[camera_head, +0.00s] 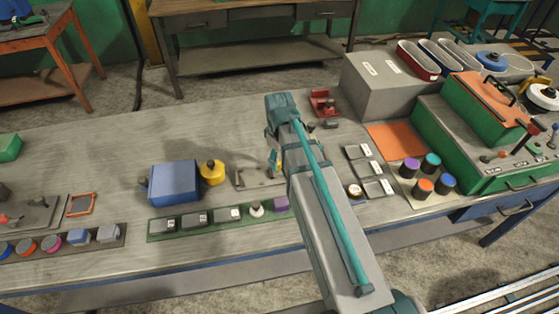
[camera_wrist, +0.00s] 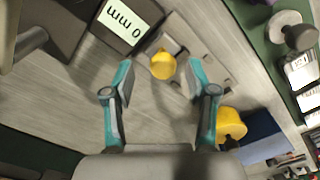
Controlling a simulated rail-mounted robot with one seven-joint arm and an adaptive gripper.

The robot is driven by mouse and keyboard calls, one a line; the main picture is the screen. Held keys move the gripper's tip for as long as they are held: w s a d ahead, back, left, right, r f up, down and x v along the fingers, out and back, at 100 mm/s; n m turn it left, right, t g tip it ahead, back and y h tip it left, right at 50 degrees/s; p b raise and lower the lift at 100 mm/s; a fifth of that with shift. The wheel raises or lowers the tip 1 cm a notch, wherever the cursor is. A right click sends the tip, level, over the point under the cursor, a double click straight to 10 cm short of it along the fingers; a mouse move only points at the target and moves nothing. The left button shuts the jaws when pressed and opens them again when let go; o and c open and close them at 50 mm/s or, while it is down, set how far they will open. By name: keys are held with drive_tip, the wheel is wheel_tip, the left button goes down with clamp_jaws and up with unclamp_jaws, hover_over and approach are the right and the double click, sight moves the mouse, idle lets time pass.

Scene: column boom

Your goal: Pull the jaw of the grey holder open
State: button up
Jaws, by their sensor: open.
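My gripper (camera_wrist: 160,82) is open, with its two teal and grey fingers apart and nothing held. A round yellow knob (camera_wrist: 162,65) shows between and just beyond the fingertips in the wrist view; I cannot tell its height against them. It stands by a flat grey fixture (camera_wrist: 207,42), which seems to be the grey holder. A dark grey block (camera_wrist: 109,18) with a white "0 mm" label lies beside the knob. In the head view the fixture (camera_head: 252,182) shows left of my arm, which covers part of it. The gap of the jaw cannot be made out.
A yellow cylinder (camera_head: 211,172) and a blue box (camera_head: 174,184) stand left of the fixture. A green rack (camera_head: 190,229) of small parts runs in front. A red device (camera_head: 322,101) lies behind, and several trays and pots stand right. The bench's back left is clear.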

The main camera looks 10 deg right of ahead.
sight(280, 163)
wheel_tip(280, 163, up, 10)
drive_tip(key=shift+r, duration=0.15)
idle(0.3)
wheel_tip(280, 163, down, 12)
drive_tip(key=shift+f, duration=0.1)
drive_tip(key=shift+a, duration=0.1)
idle(0.8)
drive_tip(key=shift+o, duration=0.2)
idle(3.1)
